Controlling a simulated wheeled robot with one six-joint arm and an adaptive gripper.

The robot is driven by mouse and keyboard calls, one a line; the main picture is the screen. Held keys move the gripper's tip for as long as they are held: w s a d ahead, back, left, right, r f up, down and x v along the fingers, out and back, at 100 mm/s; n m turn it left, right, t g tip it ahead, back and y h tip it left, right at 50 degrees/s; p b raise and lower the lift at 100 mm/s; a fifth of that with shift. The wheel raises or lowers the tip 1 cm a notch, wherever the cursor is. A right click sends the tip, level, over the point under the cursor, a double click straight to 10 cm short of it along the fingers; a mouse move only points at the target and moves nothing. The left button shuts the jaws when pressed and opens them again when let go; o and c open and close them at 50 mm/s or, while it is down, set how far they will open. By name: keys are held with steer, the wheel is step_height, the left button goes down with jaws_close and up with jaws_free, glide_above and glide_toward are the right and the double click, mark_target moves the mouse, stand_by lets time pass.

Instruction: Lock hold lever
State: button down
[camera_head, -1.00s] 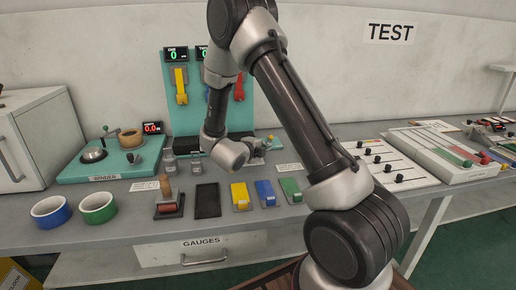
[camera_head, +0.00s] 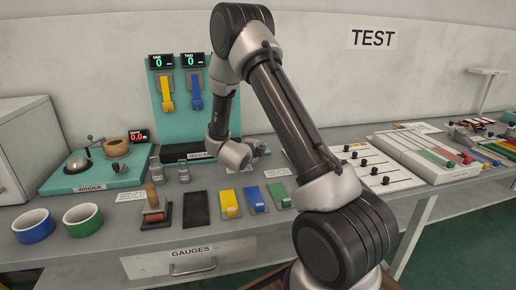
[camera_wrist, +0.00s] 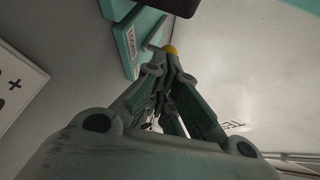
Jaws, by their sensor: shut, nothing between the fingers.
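The hold lever seems to be the part with a yellow knob (camera_wrist: 170,49) just beyond my fingertips in the wrist view. It stands by a teal base (camera_wrist: 126,38) whose white label appears to read LOCK. My gripper (camera_wrist: 163,66) is shut and empty, its tips very close to the knob; I cannot tell whether they touch. In the head view a teal upright panel (camera_head: 157,118) has a dark strip labelled HOLD at its foot, partly hidden by my wrist. My fingers and the lever are largely hidden there.
Small weights (camera_head: 184,174) stand left of my wrist. Yellow (camera_head: 229,204), blue (camera_head: 253,199) and green blocks lie in front, beside a black pad (camera_head: 196,209). A slider board (camera_head: 369,169) lies right. The winder (camera_head: 95,170) and tape rolls (camera_head: 83,219) are left.

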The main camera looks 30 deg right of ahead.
steer(key=shift+s+d+n+t+y, duration=0.3)
steer(key=shift+d+n+t+y, duration=0.3)
steer(key=shift+d+n, duration=0.1)
steer(key=shift+s+d+y, duration=0.1)
steer(key=shift+d+y, duration=0.2)
steer(key=shift+d, duration=0.65)
steer(key=shift+a+n+t, duration=0.2)
steer(key=shift+n+t, duration=0.1)
steer(key=shift+w+a, duration=0.4)
steer(key=shift+a, duration=0.3)
